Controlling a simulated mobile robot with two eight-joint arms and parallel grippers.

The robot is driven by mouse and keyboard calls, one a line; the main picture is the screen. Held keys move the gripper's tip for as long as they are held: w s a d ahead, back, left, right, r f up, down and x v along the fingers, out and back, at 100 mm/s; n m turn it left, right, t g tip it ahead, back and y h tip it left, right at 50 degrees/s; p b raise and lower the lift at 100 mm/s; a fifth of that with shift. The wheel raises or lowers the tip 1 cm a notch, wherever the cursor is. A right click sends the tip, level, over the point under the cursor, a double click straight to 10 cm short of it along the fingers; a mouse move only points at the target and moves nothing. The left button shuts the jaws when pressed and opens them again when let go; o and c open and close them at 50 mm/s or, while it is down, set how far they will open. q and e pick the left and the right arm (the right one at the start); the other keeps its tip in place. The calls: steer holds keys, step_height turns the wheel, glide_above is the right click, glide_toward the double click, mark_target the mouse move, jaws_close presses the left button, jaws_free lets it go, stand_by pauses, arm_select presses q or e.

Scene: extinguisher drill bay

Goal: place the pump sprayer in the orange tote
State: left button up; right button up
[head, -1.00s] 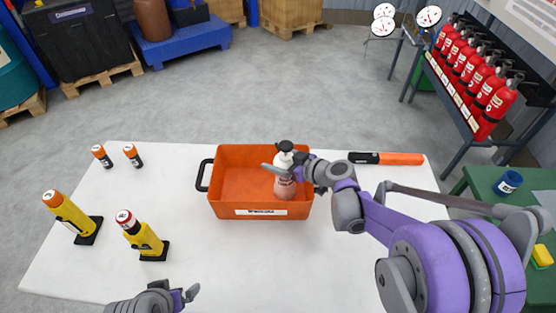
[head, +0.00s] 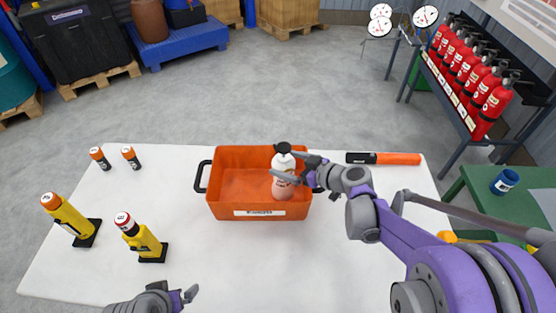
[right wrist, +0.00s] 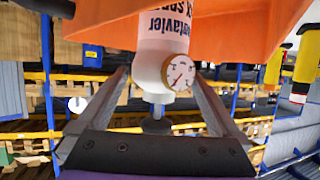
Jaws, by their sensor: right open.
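The pump sprayer (head: 284,187), a white and pinkish bottle with a black pump top, stands upright in the right part of the orange tote (head: 230,210). My right gripper (head: 283,166) is open, its fingers at the upper part of the sprayer. In the right wrist view the sprayer (right wrist: 165,45) appears upside down between the spread fingers, with a gap on each side; the orange tote (right wrist: 245,30) is behind it. My left gripper (head: 185,296) is at the bottom edge of the head view, away from the tote; its jaw opening is unclear.
Two yellow devices on black bases (head: 70,218) (head: 146,241) and two small orange-and-black cylinders (head: 99,157) (head: 131,157) are on the white table (head: 110,270) at left. An orange-and-black baton (head: 385,158) lies behind my right arm. The table in front of the tote is clear.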

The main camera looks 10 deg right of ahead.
steer(key=v, duration=0.7)
